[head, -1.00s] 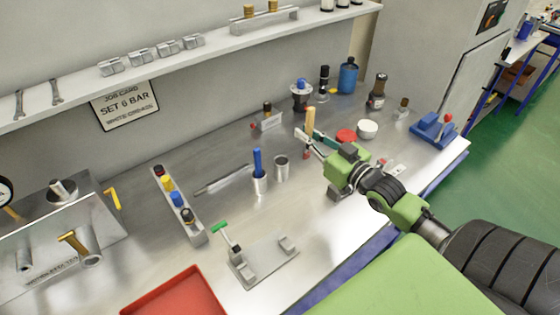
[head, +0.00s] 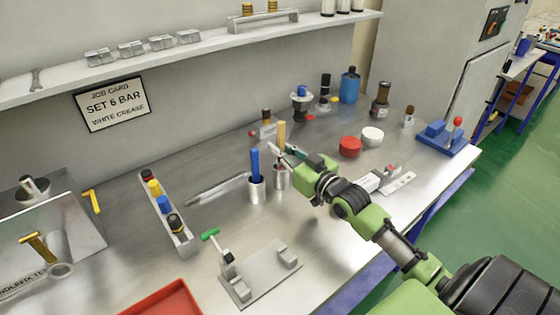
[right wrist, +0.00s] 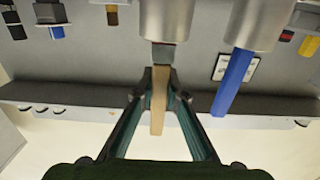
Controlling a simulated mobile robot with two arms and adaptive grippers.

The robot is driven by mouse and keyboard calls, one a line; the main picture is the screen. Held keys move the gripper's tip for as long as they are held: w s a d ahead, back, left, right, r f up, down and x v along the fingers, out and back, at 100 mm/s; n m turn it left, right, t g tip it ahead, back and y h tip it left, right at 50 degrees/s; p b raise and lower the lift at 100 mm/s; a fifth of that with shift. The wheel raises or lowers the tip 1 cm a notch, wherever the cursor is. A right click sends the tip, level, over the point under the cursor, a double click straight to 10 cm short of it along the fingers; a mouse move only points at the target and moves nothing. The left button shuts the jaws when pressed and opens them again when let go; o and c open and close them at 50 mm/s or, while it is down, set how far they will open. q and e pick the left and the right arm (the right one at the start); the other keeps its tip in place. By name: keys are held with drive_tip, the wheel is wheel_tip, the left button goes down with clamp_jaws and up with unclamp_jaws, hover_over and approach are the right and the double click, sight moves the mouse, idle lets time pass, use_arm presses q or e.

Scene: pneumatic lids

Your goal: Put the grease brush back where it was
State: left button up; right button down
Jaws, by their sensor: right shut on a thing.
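The grease brush (head: 282,133) has a tan wooden handle and stands about upright. My right gripper (head: 279,150) is shut on its handle. In the right wrist view the brush handle (right wrist: 158,118) lies between the two fingertips (right wrist: 159,90), with its dark grey ferrule at the rim of a metal cup (right wrist: 167,18). In the head view this cup (head: 281,181) is directly below the brush; I cannot tell how far the bristles reach inside. A second metal cup (head: 257,192) beside it holds a blue-handled tool (head: 255,163). My left gripper is not in view.
Left of the cups are a grey rod (head: 216,189) and a rack (head: 182,237) of coloured bottles. A fixture with a green handle (head: 210,234) stands in front. Red (head: 349,147) and white (head: 372,137) lids lie to the right. A red tray (head: 165,301) is at the front.

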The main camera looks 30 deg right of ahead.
wheel_tip(320, 180, down, 2)
drive_tip(key=shift+f+b, duration=0.1)
drive_tip(key=shift+b, duration=0.55)
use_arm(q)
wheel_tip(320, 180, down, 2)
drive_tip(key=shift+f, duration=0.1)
use_arm(e)
drive_tip(key=shift+r, duration=0.2)
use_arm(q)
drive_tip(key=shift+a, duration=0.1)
use_arm(e)
drive_tip(key=shift+f, duration=0.1)
